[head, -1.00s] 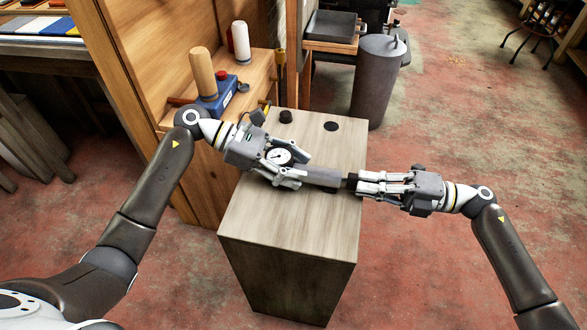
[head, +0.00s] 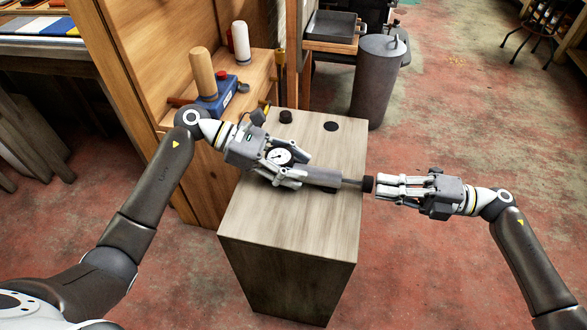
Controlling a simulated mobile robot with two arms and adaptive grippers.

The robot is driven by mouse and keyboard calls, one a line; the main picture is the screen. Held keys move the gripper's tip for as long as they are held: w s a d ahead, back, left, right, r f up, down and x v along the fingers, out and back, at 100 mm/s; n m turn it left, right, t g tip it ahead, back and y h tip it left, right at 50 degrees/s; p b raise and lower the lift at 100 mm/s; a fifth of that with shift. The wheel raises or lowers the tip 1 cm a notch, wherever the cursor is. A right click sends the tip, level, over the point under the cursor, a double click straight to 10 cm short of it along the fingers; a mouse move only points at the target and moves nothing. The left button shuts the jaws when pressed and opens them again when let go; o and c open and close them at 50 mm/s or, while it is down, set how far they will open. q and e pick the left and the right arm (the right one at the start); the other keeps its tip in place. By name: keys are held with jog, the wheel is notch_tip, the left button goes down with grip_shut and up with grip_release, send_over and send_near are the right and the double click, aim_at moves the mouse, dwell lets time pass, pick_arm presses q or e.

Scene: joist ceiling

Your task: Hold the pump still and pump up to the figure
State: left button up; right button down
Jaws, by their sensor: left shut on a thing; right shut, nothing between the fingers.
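The pump lies along the top of a wooden cabinet; its grey barrel (head: 322,176) points right. A rod (head: 352,182) shows between the barrel and a dark end knob (head: 368,184). The round white gauge (head: 280,156) faces up at the pump's left end; its figures are too small to read. My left gripper (head: 290,168) is shut on the pump, its fingers around the gauge end. My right gripper (head: 380,187) is shut and empty, with its fingertips just right of the knob, beyond the cabinet's right edge. I cannot tell whether they touch the knob.
The cabinet (head: 290,238) has bare top in front of the pump. Two dark discs, one at the back (head: 331,126), lie behind it. A grey bin (head: 377,85) stands behind right. A wooden shelf with a blue box (head: 222,100) stands left. Open floor lies right.

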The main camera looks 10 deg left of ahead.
aim_at(368, 184)
dwell(1.5)
jog(key=shift+a, duration=0.1)
jog(key=shift+a, duration=1.95)
jog(key=shift+d, duration=2.05)
jog(key=shift+s, duration=0.1)
jog(key=d, duration=0.9)
